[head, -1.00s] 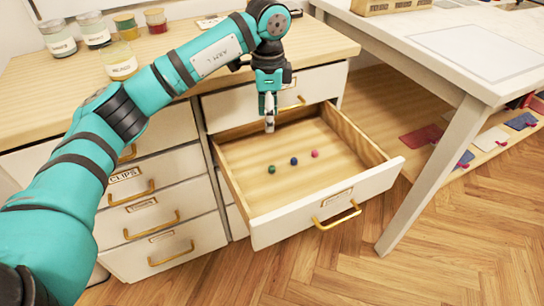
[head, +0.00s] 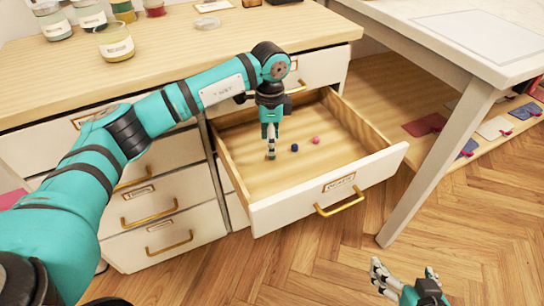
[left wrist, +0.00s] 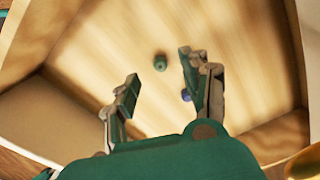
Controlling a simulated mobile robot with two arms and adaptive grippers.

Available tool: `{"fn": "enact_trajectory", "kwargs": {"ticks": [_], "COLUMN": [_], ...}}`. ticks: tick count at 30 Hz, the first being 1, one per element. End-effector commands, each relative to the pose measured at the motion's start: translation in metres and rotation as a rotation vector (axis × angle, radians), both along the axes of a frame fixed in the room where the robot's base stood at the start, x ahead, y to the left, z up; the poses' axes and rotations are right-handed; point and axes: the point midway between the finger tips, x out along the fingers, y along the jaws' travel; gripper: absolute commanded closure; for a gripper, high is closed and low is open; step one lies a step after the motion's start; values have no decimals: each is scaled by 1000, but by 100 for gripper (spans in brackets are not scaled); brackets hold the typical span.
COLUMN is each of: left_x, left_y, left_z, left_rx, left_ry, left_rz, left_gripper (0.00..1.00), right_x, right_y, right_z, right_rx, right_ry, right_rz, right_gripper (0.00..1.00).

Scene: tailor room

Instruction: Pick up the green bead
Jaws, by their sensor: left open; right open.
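The green bead (left wrist: 160,62) lies on the floor of the open drawer, seen in the left wrist view ahead of and between my left gripper's fingers. In the head view my left gripper hides it. My left gripper (head: 271,153) is open and points down inside the drawer (head: 330,192), low over its floor. I cannot tell the exact gap to the bead. My right gripper (head: 382,277) is open and empty, low at the bottom of the head view, over the wooden floor.
A blue bead (head: 295,147) and a pink bead (head: 316,140) lie to the right of my left gripper. The blue bead is partly hidden by a finger in the wrist view. Drawer walls surround the gripper. A white table (head: 440,45) stands at right.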

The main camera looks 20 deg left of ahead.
Motion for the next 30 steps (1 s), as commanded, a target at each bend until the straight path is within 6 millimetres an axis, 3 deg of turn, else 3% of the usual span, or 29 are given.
{"fn": "enact_trajectory", "kwargs": {"ticks": [9,20,28,30], "left_x": [0,1,1,1], "left_y": [-3,-4,-4,-4], "left_z": [-39,-45,-45,-45], "left_rx": [1,0,0,0], "left_ry": [3,1,1,1], "left_rz": [1,0,0,0], "left_gripper": [53,53,87,90], "right_x": [34,39,39,39], "right_y": [16,18,18,18], "right_z": [40,52,52,52], "right_rx": [66,79,79,79], "right_ry": [-281,-341,-340,-340], "right_rz": [21,24,24,24], "right_gripper": [9,9,9,9]}}
